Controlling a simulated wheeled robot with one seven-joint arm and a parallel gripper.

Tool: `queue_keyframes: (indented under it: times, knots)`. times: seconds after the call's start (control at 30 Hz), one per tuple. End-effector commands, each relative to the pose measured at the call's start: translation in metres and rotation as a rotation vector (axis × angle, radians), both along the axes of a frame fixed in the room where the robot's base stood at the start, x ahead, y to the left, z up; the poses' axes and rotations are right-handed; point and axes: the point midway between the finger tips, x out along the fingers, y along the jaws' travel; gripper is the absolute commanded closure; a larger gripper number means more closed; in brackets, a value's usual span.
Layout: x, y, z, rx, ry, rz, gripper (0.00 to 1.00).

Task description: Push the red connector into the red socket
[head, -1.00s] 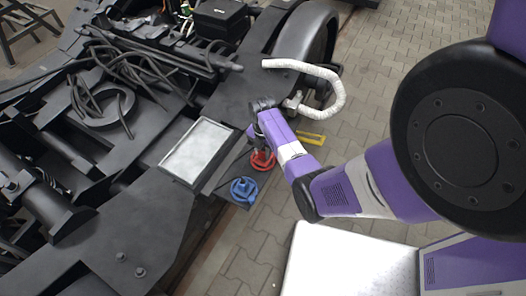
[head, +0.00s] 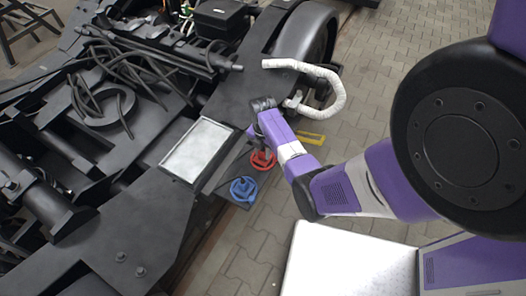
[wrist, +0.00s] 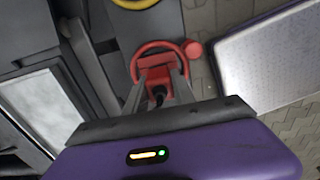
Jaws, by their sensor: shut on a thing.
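The red socket (head: 268,166) shows as a red ring on the dark plate at the bogie's edge, partly hidden by my wrist. In the wrist view its ring (wrist: 141,49) lies just beyond my fingertips, with a round red cap (wrist: 195,49) at its right. My gripper (wrist: 158,76) is shut on the red connector (wrist: 156,72), whose dark cable end shows between the fingers. The connector is lined up over the ring's middle and overlaps it in view. I cannot tell how deep it sits. In the head view the fingertips are mostly hidden behind my wrist.
A blue socket (head: 243,190) stands close in front of the red one. A yellow part (head: 311,138) lies behind my wrist, and a yellow ring (wrist: 135,2) shows in the wrist view. A white wrapped hose (head: 335,95) curves close behind. A pale panel (head: 199,150) lies left.

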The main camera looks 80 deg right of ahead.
Motion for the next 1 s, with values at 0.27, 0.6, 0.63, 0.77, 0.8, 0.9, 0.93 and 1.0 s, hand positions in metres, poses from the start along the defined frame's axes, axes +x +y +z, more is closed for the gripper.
queue_keyframes:
  times: [0.27, 0.6, 0.63, 0.77, 0.8, 0.9, 0.93, 1.0]
  knots:
    - [0.0002, -0.0001, -0.0058, 0.000, 0.000, 0.000, 1.00]
    - [0.0001, -0.0002, -0.0081, 0.000, 0.000, 0.000, 0.44]
    - [0.0001, -0.0002, -0.0081, 0.000, 0.000, 0.000, 0.44]
    - [0.0002, -0.0001, -0.0081, 0.000, 0.000, 0.000, 0.44]
    - [0.0002, -0.0001, -0.0081, 0.000, 0.000, 0.000, 0.44]
    - [0.0001, -0.0001, -0.0069, 0.000, 0.000, 0.000, 0.44]
    - [0.0002, -0.0001, -0.0053, 0.000, 0.000, 0.000, 0.44]
    - [0.0004, -0.0004, 0.0011, -0.001, -0.001, 0.000, 0.44]
